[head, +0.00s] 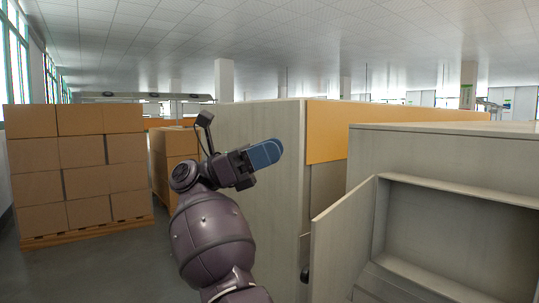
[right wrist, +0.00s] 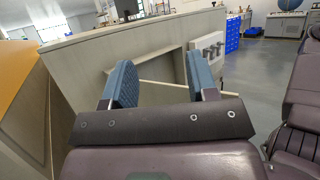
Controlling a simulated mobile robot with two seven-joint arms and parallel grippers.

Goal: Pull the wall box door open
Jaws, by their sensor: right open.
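The grey wall box (head: 455,225) stands at the right of the head view, and its inside is visible with a ledge along the bottom. Its door (head: 343,238) stands swung open toward the left. A small dark piece (head: 305,274), perhaps the handle, is on the door's free edge. My right gripper (head: 264,154) is raised up and left of the door, apart from it, with blue fingers. In the right wrist view my right gripper (right wrist: 162,82) is open, with nothing between the fingers. My left gripper is not in view.
A grey partition (head: 270,140) with an orange panel (head: 328,130) stands behind my arm. Stacked cartons (head: 75,165) are at the left. The right wrist view shows a pale panel with dark knobs (right wrist: 207,47), blue bins (right wrist: 233,33) and clear floor (right wrist: 258,70).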

